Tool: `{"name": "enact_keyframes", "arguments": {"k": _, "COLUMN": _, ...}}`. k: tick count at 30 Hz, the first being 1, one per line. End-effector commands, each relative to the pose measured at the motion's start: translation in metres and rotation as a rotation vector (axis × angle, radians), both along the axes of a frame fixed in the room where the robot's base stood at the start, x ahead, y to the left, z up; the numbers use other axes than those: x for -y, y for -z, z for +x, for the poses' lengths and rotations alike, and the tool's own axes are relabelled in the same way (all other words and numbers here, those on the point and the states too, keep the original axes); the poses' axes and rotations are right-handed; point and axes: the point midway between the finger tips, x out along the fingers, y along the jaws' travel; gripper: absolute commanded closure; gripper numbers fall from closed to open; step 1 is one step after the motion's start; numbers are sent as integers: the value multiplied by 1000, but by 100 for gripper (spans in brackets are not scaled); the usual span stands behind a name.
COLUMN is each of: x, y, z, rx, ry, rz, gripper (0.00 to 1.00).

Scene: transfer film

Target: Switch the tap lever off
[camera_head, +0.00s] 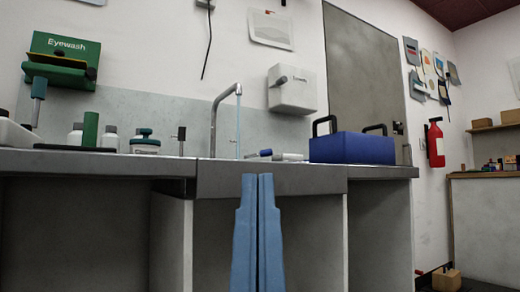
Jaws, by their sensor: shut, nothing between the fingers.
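The tall metal tap (214,125) stands on the grey counter at the back wall, its spout bent over to the right. A thin bluish stream of water (238,125) runs down from the spout. A small upright dark piece (181,134) stands just left of the tap; it looks like the lever, but I cannot be sure. My gripper (257,177) points up in front of the counter's front edge, right of the tap and apart from it. Its two blue fingers are together, with nothing held. The tap's base and the basin are hidden by the counter edge.
A green eyewash unit (62,60) hangs at left above bottles and a green cylinder (90,129). A blue box with black handles (352,148) sits on the counter (265,179) at right. A white wall dispenser (292,90) hangs right of the tap. A red extinguisher (436,144) hangs farther right.

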Motion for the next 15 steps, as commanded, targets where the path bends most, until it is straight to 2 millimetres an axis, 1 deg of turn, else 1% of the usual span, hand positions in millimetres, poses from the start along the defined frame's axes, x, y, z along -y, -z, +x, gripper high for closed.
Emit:
{"name": "enact_keyframes", "arguments": {"k": 1, "x": 0, "y": -15, "z": 0, "rx": 0, "ry": 0, "rz": 0, "gripper": 100}}
{"name": "enact_keyframes", "arguments": {"k": 5, "x": 0, "y": -48, "z": 0, "rx": 0, "ry": -1, "rz": 1, "gripper": 100}}
{"name": "enact_keyframes", "arguments": {"k": 8, "x": 0, "y": -81, "z": 0, "rx": 1, "ry": -1, "rz": 1, "gripper": 100}}
{"name": "enact_keyframes", "arguments": {"k": 9, "x": 0, "y": -95, "z": 0, "rx": 1, "ry": -1, "rz": 1, "gripper": 100}}
{"name": "enact_keyframes", "arguments": {"k": 14, "x": 0, "y": -153, "z": 0, "rx": 1, "ry": -2, "rz": 2, "gripper": 100}}
{"name": "enact_keyframes", "arguments": {"k": 15, "x": 0, "y": -167, "z": 0, "rx": 1, "ry": -2, "rz": 2, "gripper": 100}}
